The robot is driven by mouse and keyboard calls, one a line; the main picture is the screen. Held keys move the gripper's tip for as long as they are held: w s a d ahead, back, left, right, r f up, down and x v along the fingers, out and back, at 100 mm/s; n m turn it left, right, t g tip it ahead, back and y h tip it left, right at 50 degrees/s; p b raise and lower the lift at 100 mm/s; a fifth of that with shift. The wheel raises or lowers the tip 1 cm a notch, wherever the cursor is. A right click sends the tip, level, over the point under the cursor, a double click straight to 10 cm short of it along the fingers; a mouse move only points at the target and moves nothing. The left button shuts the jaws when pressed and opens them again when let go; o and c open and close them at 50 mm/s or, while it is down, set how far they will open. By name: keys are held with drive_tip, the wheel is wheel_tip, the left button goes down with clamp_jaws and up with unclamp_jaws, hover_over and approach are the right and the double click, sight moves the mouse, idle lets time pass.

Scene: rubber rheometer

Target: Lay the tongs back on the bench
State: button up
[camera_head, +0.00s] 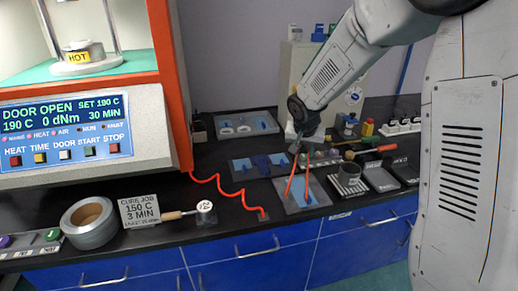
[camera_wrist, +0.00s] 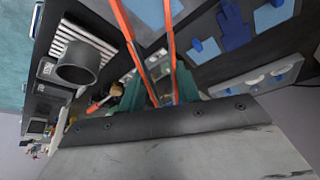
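The tongs (camera_head: 291,180) have two long orange-red arms and a dark upper end. My gripper (camera_head: 300,138) is over the bench, with the tongs hanging steeply below it. In the wrist view, the teal fingers of my gripper (camera_wrist: 158,92) lie on either side of the dark part of the tongs (camera_wrist: 170,45), shut on it. The orange arms spread apart away from the fingers. Below them on the black bench (camera_head: 225,160) is a grey mat (camera_head: 322,204) with a blue patch. I cannot tell whether the tong ends touch the mat.
A coiled red cord (camera_head: 228,190) runs left of the mat. The rheometer (camera_head: 85,120) stands at the left, reading DOOR OPEN.

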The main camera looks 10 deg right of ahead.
drive_tip(key=s+f+m+g+y, duration=0.1)
drive_tip(key=s+f+m+g, duration=0.1)
drive_tip(key=s+m, duration=0.4)
drive_tip(key=s+a+f+m+g+y, duration=0.1)
drive_tip(key=s+f+m, duration=0.4)
drive_tip(key=s, duration=0.7)
drive_tip(key=shift+s+a+m+g+y, duration=0.2)
drive_tip(key=shift+a+m+g+y, duration=0.1)
drive_tip(key=shift+m+g+y, duration=0.2)
